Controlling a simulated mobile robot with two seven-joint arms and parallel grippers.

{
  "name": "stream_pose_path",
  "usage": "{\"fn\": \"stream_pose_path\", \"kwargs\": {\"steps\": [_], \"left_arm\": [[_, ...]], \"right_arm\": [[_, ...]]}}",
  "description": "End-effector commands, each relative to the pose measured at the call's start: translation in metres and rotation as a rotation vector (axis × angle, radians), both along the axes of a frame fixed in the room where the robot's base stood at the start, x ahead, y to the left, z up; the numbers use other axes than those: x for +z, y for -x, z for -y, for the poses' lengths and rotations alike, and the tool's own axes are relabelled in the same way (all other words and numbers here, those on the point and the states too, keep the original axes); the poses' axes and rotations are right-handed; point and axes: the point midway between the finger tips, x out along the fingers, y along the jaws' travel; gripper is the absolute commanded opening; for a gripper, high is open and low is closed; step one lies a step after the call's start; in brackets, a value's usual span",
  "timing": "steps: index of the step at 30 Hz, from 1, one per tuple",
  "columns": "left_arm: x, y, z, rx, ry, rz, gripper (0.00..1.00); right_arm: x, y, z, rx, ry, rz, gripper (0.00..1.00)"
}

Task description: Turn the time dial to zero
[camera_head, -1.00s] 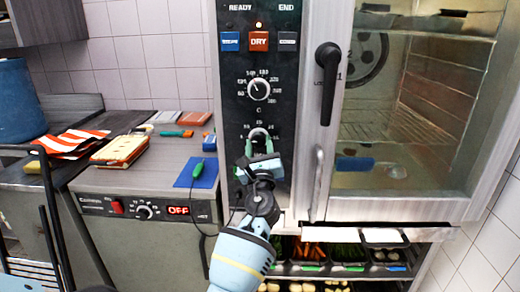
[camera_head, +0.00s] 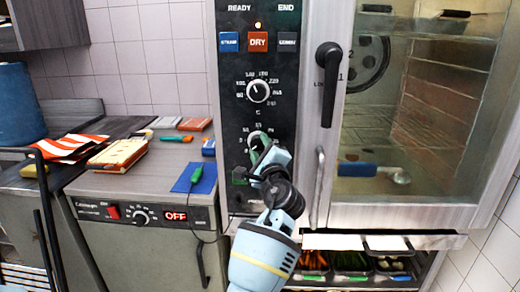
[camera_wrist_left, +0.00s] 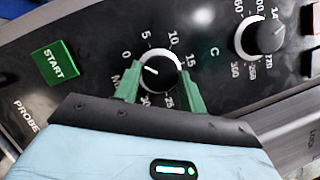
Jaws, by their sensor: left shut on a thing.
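The time dial (camera_head: 256,139) is the lower round knob on the oven's black control panel (camera_head: 236,112), partly hidden by my gripper in the head view. My left gripper (camera_head: 262,152) is shut on this dial. In the left wrist view the green fingers (camera_wrist_left: 160,86) stand on either side of the time dial (camera_wrist_left: 163,74). Its white pointer line points left, close to the 0 mark (camera_wrist_left: 127,55). The scale runs from 0 through 5, 10 and 15. My right gripper is not in view.
The temperature dial (camera_head: 258,91) sits above on the same panel. A green START button (camera_wrist_left: 57,63) is beside the time dial. The oven door handle (camera_head: 328,80) stands out to the right. A counter (camera_head: 150,178) with a blue mat (camera_head: 195,178) is left.

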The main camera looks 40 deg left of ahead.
Motion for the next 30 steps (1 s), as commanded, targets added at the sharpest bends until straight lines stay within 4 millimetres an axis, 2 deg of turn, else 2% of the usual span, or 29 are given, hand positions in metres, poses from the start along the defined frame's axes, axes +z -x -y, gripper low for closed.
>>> {"fn": "stream_pose_path", "kwargs": {"steps": [1,18,19,23,30], "left_arm": [[0.0070,0.0000,-0.0014,0.000,0.005,0.017,0.18],[0.0079,-0.0001,-0.0013,-0.002,0.029,0.035,0.18],[0.0080,-0.0001,-0.0013,-0.002,0.029,0.035,0.43],[0.0067,0.0001,-0.0016,0.000,0.029,0.033,0.60],[0.0036,-0.0002,-0.0007,-0.001,0.031,0.027,0.62]], "right_arm": [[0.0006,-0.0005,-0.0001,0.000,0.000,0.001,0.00],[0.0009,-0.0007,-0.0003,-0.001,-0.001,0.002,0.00],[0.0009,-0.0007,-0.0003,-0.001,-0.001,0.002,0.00],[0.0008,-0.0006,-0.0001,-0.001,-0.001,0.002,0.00],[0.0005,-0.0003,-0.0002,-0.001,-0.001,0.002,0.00]]}}
